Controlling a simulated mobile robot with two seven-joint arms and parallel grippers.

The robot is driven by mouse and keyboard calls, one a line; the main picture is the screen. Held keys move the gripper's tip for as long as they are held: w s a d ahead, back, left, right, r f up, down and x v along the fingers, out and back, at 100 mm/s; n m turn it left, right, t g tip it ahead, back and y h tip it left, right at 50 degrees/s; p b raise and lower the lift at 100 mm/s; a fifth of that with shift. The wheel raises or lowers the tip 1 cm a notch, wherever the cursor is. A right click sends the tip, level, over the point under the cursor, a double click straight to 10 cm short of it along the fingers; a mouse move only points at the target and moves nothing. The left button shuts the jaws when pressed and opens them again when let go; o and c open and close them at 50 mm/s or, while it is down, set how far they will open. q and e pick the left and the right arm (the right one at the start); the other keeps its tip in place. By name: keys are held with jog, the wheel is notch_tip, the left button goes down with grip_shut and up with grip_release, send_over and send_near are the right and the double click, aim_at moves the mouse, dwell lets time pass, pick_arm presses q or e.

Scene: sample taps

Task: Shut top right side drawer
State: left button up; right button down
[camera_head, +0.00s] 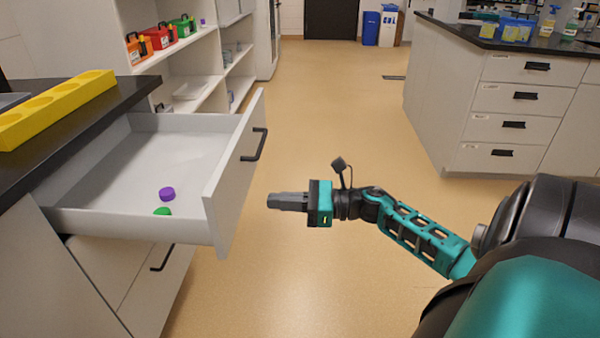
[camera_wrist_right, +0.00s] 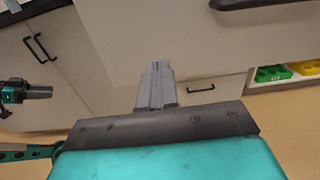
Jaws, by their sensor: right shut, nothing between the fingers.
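The open top drawer (camera_head: 232,170) juts out from the cabinet at the left of the head view. It has a pale front with a black handle (camera_head: 254,145). Inside lie a purple cap (camera_head: 167,194) and a green cap (camera_head: 162,211). My right gripper (camera_head: 275,201) is to the right of the drawer front, apart from it, and points left. Its fingers are together and empty; they also show in the wrist view (camera_wrist_right: 156,70), pointing towards pale cabinet fronts. Another gripper (camera_wrist_right: 45,91), seemingly my left, shows at the wrist view's left edge, too small to read.
A closed drawer front with a handle (camera_head: 161,257) is below. A yellow rack (camera_head: 55,108) lies on the dark countertop (camera_head: 75,140). Shelves with coloured bins (camera_head: 160,37) stand behind. A drawer bench (camera_head: 510,110) is at the right. Open floor (camera_head: 320,120) lies between.

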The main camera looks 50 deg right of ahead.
aim_at(234, 199)
jog(key=x, duration=0.6)
jog(key=shift+w+a, duration=0.2)
jog(key=shift+w, duration=0.1)
